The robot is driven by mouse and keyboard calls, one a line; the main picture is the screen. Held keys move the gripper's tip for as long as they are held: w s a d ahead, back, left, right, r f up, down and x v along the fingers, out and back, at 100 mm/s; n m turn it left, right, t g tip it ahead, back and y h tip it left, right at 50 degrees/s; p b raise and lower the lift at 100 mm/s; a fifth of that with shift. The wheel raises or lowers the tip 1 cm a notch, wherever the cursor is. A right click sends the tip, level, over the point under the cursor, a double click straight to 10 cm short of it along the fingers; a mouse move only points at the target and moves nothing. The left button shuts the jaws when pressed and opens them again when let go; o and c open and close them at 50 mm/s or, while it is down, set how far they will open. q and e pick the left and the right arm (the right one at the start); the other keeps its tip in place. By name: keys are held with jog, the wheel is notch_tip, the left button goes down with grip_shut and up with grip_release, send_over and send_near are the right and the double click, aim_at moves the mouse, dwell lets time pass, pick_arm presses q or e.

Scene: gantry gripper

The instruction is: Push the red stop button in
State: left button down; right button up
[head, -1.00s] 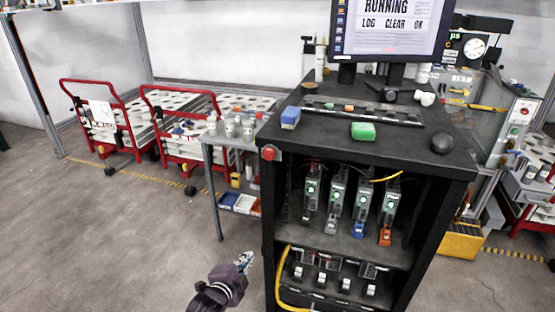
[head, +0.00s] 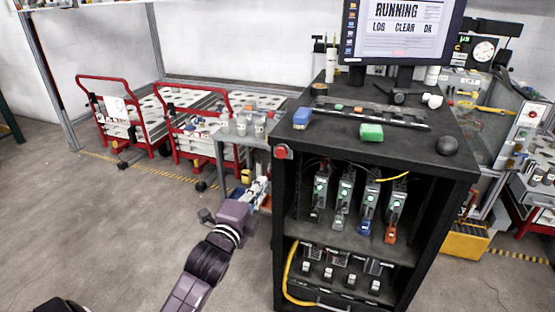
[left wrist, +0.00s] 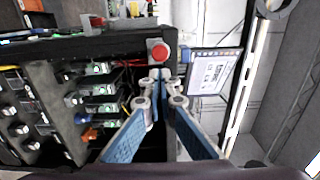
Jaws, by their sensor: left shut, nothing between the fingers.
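The red stop button (head: 281,152) sits on the upper left front corner of the black cabinet (head: 400,152). It also shows in the left wrist view (left wrist: 158,52), just beyond my fingertips. My left gripper (head: 262,186) is below and left of the button in the head view, apart from the cabinet's edge as far as I can tell. In the left wrist view my left gripper (left wrist: 161,76) is shut and empty, its tips pointing toward the button with a small gap in the picture. My right gripper does not show.
The monitor (head: 400,28) on the cabinet reads RUNNING. A green block (head: 371,132), a blue block (head: 302,117) and a dark mouse (head: 446,145) lie on the cabinet top. A side table with jars stands behind my left gripper. Open floor (head: 110,220) lies to the left.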

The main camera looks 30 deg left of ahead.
aim_at(280, 154)
pick_arm(q)
jog(key=p+x, duration=0.3)
jog(key=x, duration=1)
jog(key=shift+w+p, duration=0.15)
jog(key=shift+p, duration=0.2)
jog(key=shift+w, duration=0.1)
